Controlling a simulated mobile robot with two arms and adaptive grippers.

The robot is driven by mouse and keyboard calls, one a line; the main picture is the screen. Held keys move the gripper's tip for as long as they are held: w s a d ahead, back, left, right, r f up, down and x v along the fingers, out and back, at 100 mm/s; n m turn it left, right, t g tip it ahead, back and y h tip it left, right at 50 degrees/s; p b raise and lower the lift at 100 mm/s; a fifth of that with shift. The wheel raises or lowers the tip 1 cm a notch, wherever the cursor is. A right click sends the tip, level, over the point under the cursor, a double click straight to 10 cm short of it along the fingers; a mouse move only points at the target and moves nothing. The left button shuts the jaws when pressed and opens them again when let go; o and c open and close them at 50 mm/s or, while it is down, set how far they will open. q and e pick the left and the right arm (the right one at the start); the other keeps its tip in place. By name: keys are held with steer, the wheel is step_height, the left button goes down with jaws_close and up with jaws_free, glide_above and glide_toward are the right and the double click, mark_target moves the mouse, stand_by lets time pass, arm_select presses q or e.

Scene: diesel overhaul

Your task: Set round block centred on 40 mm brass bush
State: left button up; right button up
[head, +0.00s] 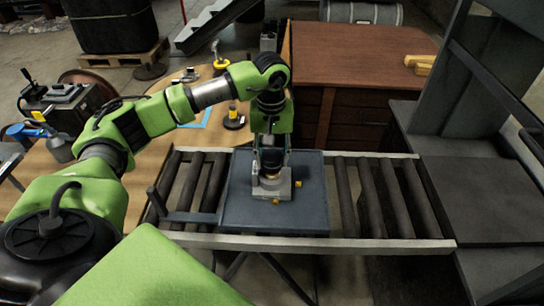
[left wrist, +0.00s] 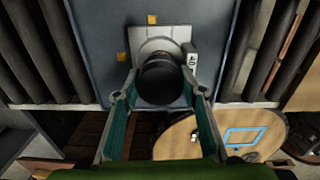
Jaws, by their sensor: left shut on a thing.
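My left gripper (head: 271,163) points down over the dark blue-grey tray and is shut on a dark round block (left wrist: 166,82). The block shows as a dark round shape between the two fingertips in the left wrist view, and dark between the fingers in the head view (head: 270,157). Below it a light grey base (head: 272,192) lies on the tray, with a brass-coloured ring (head: 269,181) just under the block. The base shows in the left wrist view (left wrist: 160,34) with a white label beside the block. The block hides most of the bush; I cannot tell whether they touch. My right gripper is not in view.
The tray (head: 310,215) rests on a roller conveyor (head: 375,200). Small yellow cubes (head: 298,184) lie beside the base. A round wooden table (head: 150,160) with tools stands left, a brown cabinet (head: 350,60) behind. Bare rollers flank the tray.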

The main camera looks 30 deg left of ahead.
arm_select(q)
steer(key=shift+f+b, duration=0.25)
steer(key=shift+b, duration=0.2)
stand_by(0.4)
steer(key=o, duration=1.2)
steer(key=shift+o, duration=0.2)
steer(key=shift+s+f, duration=0.1)
steer(key=o, duration=0.3)
